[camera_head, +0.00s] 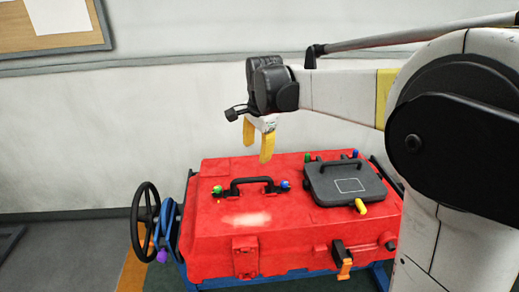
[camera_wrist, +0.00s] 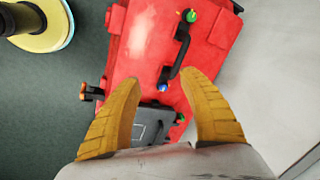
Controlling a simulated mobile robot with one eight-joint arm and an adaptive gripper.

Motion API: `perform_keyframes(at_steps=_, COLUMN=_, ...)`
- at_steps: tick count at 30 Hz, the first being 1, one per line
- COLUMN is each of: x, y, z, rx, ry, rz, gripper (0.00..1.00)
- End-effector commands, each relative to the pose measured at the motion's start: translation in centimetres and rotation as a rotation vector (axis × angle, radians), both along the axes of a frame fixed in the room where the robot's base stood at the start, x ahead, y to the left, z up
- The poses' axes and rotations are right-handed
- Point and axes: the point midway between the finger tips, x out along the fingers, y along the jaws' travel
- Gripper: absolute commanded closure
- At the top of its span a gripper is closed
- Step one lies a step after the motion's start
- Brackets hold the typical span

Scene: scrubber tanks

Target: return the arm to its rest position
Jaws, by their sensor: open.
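My gripper (camera_head: 262,142) has two yellow fingers and hangs pointing down above the red scrubber tank (camera_head: 225,235), apart from it. In the wrist view my gripper (camera_wrist: 163,105) has its fingers spread wide with nothing between them. My arm reaches in from the right of the head view, its forearm roughly level. The tank also shows below the fingers in the wrist view (camera_wrist: 210,85).
The tank's top has a black handle (camera_head: 250,183) with green and blue knobs, and a dark grey lid (camera_head: 333,183) with a yellow lever (camera_head: 361,207). A black handwheel (camera_head: 145,222) stands left.

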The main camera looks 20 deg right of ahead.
Motion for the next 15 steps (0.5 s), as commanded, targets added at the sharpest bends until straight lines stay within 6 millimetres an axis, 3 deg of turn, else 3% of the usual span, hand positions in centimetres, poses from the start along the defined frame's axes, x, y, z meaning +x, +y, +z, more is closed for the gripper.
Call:
perform_keyframes(at_steps=10, x=-0.9, y=0.0, z=0.3, rx=-0.008, ry=-0.009, rz=0.03, gripper=0.5)
perform_keyframes(at_steps=13, x=-3.2, y=0.0, z=1.0, rx=-0.035, ry=-0.037, rz=0.119, gripper=0.5)
perform_keyframes(at_steps=15, x=-5.9, y=0.0, z=1.5, rx=-0.068, ry=-0.068, rz=0.219, gripper=0.5)
